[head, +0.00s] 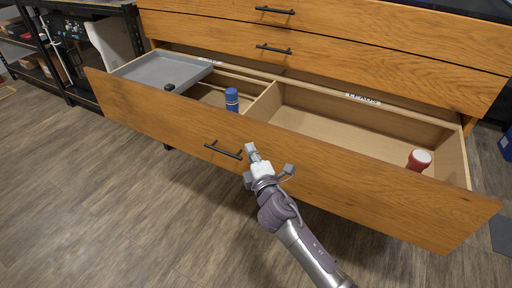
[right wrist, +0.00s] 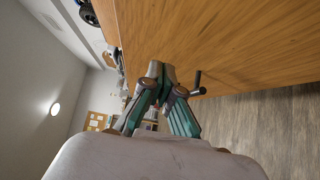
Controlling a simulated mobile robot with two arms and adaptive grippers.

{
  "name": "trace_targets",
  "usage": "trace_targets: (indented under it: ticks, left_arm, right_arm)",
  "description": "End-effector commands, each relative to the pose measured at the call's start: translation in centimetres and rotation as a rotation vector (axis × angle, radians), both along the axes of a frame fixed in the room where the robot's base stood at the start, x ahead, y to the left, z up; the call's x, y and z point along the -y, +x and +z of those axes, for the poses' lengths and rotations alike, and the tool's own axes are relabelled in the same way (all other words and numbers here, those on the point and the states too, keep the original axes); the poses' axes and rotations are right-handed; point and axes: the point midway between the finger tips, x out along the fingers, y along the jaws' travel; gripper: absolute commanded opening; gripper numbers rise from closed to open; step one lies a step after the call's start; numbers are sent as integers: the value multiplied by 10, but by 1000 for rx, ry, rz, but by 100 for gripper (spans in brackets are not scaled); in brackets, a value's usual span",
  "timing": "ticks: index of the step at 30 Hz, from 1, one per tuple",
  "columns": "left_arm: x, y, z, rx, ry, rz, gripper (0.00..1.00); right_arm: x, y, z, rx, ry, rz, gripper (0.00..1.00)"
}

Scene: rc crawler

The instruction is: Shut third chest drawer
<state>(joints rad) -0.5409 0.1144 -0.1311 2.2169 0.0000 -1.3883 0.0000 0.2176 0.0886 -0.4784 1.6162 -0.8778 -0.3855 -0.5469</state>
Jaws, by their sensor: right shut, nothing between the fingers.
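The third chest drawer (head: 330,182) is pulled well out, and its inside shows. Its dark bar handle (head: 223,149) is on the wooden front; the handle also shows in the right wrist view (right wrist: 197,85). My right gripper (head: 251,150) is shut and empty, in front of the drawer front, just right of the handle. In the right wrist view the closed fingertips (right wrist: 158,70) are close to the wooden front (right wrist: 220,40); I cannot tell whether they touch it. My left gripper is not in view.
The drawer holds a grey tray (head: 165,70), a blue can (head: 232,99) and a red, white-topped container (head: 419,160). Two shut drawers (head: 330,55) are above. A dark shelf rack (head: 70,50) stands at left. The floor (head: 120,210) in front is clear.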

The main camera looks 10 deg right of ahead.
Motion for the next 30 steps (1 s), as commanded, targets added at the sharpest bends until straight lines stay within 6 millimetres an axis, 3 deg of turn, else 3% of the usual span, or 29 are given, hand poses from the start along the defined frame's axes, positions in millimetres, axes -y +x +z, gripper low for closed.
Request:
trace_targets:
  ticks: [6, 22, 30]
  left_arm:
    - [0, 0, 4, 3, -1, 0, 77]
    - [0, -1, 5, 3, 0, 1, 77]
    - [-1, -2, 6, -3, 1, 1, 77]
  right_arm:
    - [14, 18, 0, 0, 0, 0, 0]
    - [17, 21, 0, -1, 1, 0, 0]
    - [28, 36, 0, 1, -1, -2, 0]
